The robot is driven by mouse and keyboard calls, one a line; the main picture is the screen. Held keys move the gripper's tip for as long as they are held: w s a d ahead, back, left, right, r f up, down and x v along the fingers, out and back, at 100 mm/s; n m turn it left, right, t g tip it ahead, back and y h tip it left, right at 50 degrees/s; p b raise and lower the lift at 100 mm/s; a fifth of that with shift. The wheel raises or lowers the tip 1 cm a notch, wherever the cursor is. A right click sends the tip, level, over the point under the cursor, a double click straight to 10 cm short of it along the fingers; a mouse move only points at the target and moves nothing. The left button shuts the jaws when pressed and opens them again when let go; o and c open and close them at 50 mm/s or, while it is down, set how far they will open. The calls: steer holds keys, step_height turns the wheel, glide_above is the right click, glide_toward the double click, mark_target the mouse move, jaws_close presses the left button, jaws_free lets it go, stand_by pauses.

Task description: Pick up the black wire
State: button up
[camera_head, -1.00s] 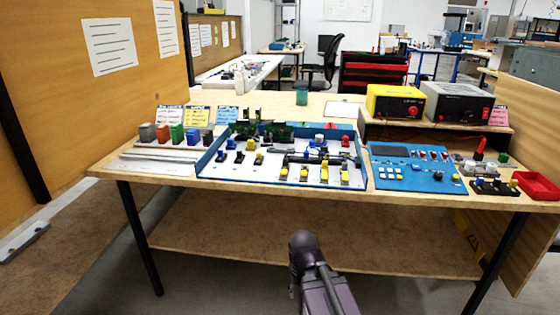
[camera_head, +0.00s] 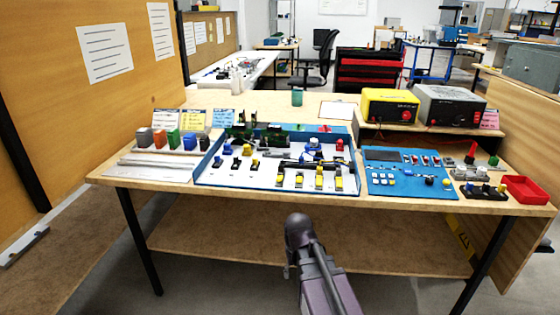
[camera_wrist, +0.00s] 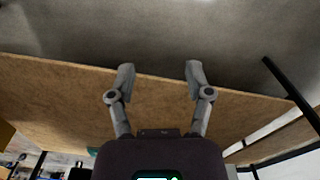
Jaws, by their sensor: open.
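I cannot pick out a black wire with certainty. A dark elongated thing (camera_head: 292,164) lies in the blue-edged tray (camera_head: 225,181) on the wooden table, among small blocks, but it is too small to tell if it is the wire. My gripper (camera_wrist: 160,76) shows in the wrist view with its two grey fingers spread apart and nothing between them. My arm is at the bottom centre of the head view, in front of the table and below its top. The fingers are not clear there.
The tabletop's front edge (camera_head: 250,190) stands between my arm and the tray. A blue panel (camera_head: 408,181), a red bin (camera_head: 528,190) and yellow (camera_head: 388,106) and grey (camera_head: 449,107) power units are on the right. Coloured blocks (camera_head: 173,139) stand left. A lower shelf (camera_head: 300,240) lies under the table.

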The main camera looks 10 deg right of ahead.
mark_target(281, 165)
steer(key=w+r+m+p, duration=0.1)
steer(key=w+r+p, duration=0.7)
steer(key=r+p, duration=0.3)
steer(key=w+r+m+p, duration=0.1)
steer(key=w+r+p, duration=0.8)
steer(key=r+p, duration=0.3)
steer(key=w+r+m+p, duration=0.1)
steer(key=w+r+p, duration=0.7)
steer(key=r+p, duration=0.3)
step_height(281, 165, up, 2)
steer(key=shift+w+r+p, duration=0.1)
steer(key=shift+w+p, duration=0.15)
steer(key=shift+p, duration=0.1)
step_height(281, 165, down, 9)
steer(key=b, duration=0.8)
steer(key=shift+d+r+b, duration=0.1)
steer(key=shift+r+b, duration=0.05)
steer(key=shift+b, duration=0.2)
steer(key=shift+d+f+b, duration=0.1)
steer(key=shift+f+b, duration=2.5)
steer(key=c, duration=0.8)
